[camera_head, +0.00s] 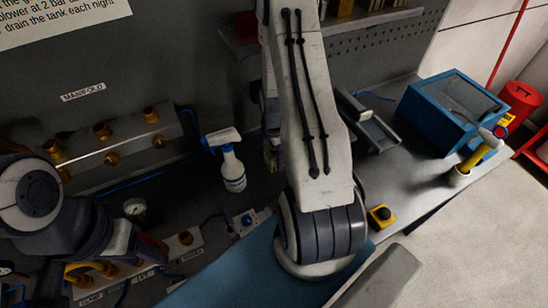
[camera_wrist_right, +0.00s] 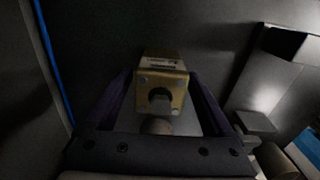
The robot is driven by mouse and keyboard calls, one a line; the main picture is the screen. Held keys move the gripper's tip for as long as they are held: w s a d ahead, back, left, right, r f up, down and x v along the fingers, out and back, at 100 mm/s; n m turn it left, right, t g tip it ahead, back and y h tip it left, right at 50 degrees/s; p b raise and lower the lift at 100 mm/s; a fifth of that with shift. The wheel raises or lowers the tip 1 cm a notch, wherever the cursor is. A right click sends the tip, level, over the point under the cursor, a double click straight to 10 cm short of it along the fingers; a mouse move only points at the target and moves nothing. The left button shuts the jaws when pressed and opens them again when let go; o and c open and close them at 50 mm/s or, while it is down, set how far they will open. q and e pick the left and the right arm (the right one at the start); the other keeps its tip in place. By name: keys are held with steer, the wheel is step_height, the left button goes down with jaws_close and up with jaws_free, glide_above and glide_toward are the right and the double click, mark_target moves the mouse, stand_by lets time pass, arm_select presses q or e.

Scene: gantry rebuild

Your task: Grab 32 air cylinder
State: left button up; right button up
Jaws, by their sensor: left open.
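In the right wrist view, a tan, square-ended air cylinder (camera_wrist_right: 162,85) with a dark round opening and a rod in its end face lies between the purple fingers of my right gripper (camera_wrist_right: 162,78). A pale label shows on its top; its number is too small to read. The fingers flank it closely, but I cannot tell whether they touch it.
A manifold with brass fittings (camera_head: 108,150) is at the left. A spray bottle (camera_head: 231,165) stands left of my right arm. A blue box (camera_head: 450,110), a yellow-handled tool (camera_head: 478,157) and a yellow-based button (camera_head: 381,215) are at the right. A red bin (camera_head: 520,100) stands beyond the bench.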

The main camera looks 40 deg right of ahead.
jaws_close()
steer(key=shift+r, duration=0.1)
